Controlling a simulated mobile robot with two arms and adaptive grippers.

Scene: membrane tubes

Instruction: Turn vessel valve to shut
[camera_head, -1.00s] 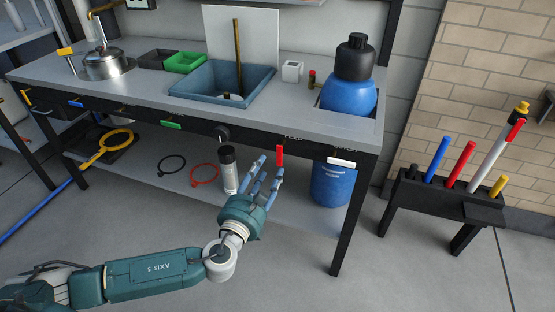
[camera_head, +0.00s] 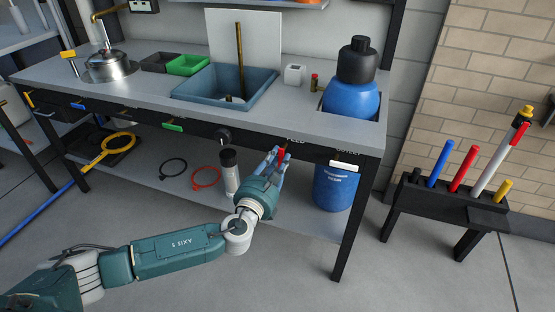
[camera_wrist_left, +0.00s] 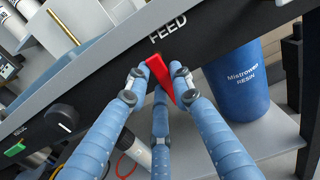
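My left gripper (camera_head: 280,153) is at a red valve handle on the bench front, under the word FEED. In the left wrist view its fingertips (camera_wrist_left: 158,78) flank the red handle (camera_wrist_left: 158,70) closely on both sides, with a third finger below. I cannot tell whether they press on it. A white handle (camera_head: 344,166) lies crosswise farther right, under a label too small to read. A green handle (camera_head: 173,127) and a blue handle (camera_head: 76,103) lie along the front at left. No label reading "vessel" is legible. My right gripper is out of view.
A black knob (camera_head: 223,136) sits left of the red handle. A blue resin drum (camera_head: 335,188) and a dark-capped cylinder (camera_head: 230,172) stand on the lower shelf. A blue tub (camera_head: 225,90) and a black-capped blue vessel (camera_head: 351,99) are on top. A tool rack (camera_head: 447,198) stands right.

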